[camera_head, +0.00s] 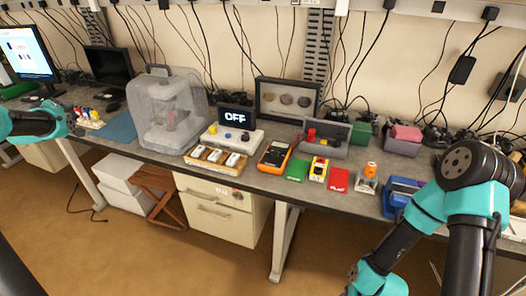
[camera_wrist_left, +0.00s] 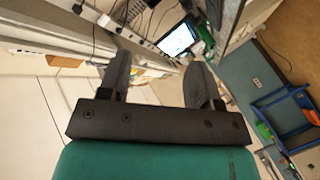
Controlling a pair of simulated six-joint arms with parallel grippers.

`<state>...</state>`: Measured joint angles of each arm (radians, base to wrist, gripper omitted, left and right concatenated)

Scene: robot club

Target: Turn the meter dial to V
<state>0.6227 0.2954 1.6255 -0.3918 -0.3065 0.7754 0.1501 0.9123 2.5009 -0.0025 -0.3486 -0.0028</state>
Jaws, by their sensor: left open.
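An orange hand meter (camera_head: 274,155) with a dark face lies on the bench near the front edge, in the middle of the head view. Its dial is too small for me to read the pointer. Behind it to the left, a small dark screen (camera_head: 236,117) reads "OFF" above a white box (camera_head: 232,138) with coloured knobs or sockets. My left arm enters at the far left of the head view, well away from the meter. In the left wrist view my left gripper (camera_wrist_left: 158,80) is open and empty, its two dark fingers apart. My right arm is at the right; its gripper is not visible.
A wooden tray (camera_head: 215,168) with white pieces is left of the meter. A grey open box (camera_head: 326,149) stands behind. A translucent enclosure (camera_head: 165,110) stands further left.

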